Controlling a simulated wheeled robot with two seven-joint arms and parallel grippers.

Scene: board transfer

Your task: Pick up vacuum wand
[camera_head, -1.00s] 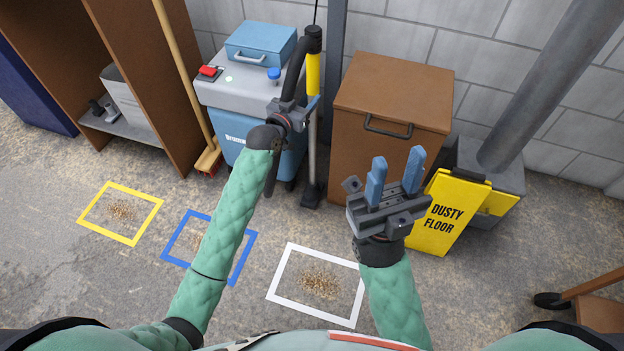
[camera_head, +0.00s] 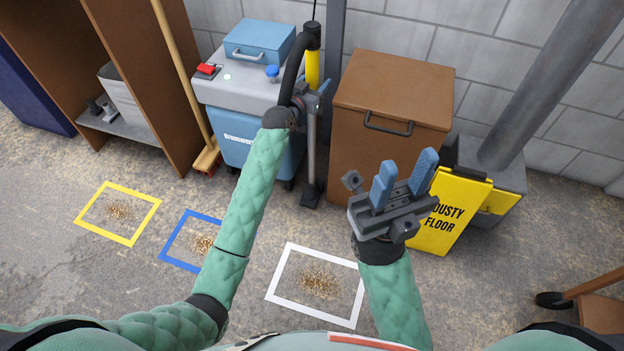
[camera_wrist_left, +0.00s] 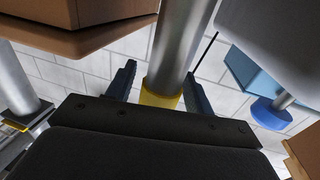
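The vacuum wand (camera_head: 312,68) stands upright beside the blue-and-grey vacuum, with a yellow grip, a grey tube, a black hose at the top and a dark floor head (camera_head: 311,196). My left gripper (camera_head: 316,92) is at the wand just below the yellow grip and partly hides it. In the left wrist view the grey tube and a yellow band (camera_wrist_left: 160,97) lie between the two open fingers (camera_wrist_left: 160,82), with a gap visible on the left side. My right gripper (camera_head: 408,160) is open and empty, in front of the brown bin.
The vacuum (camera_head: 238,95) stands left of the wand with a blue box on top. A brown bin (camera_head: 390,110) stands close on its right. A broom (camera_head: 182,70) and a brown shelf are further left. A yellow floor sign (camera_head: 455,210) stands right. Taped squares mark the floor in front.

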